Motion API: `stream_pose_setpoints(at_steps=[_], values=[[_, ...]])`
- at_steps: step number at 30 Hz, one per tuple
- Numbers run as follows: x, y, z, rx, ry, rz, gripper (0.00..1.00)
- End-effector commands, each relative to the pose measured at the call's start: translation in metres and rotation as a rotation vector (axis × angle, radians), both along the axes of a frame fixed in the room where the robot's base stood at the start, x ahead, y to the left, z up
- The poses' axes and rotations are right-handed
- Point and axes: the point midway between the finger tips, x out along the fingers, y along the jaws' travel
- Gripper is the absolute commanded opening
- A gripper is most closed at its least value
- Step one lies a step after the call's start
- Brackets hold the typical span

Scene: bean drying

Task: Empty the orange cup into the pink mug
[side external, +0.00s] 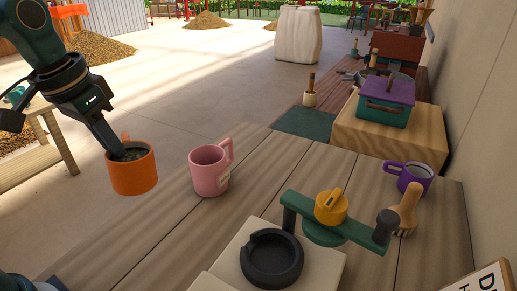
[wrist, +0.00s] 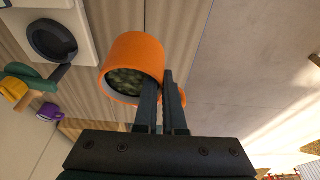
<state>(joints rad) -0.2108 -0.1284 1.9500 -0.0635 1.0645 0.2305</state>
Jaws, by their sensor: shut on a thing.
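The orange cup (side external: 133,177) is held upright, or nearly so, at the left edge of the table, to the left of the pink mug.
A green press arm with a yellow knob (side external: 331,206) and a black ring base (side external: 272,262) stand front centre. A purple mug (side external: 412,183) and a wooden brush (side external: 405,205) are at the right. A teal box (side external: 383,109) sits behind. The table (side external: 130,235) is bare at front left.

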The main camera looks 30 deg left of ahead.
Motion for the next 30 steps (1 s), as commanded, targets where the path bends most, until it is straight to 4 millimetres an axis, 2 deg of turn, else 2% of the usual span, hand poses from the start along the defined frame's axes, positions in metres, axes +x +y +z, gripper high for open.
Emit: stream_pose_setpoints(at_steps=[10, 14, 17, 24, 30], values=[[0.003, 0.001, 0.0, 0.003, -0.01, -0.003, 0.0], [0.012, 0.003, 0.003, 0.002, -0.014, -0.003, 0.0], [0.028, 0.006, 0.009, 0.002, -0.019, -0.002, 0.0], [0.08, 0.018, 0.021, -0.001, -0.038, 0.0, 0.0], [0.12, 0.027, 0.024, -0.003, -0.054, -0.001, 0.0]])
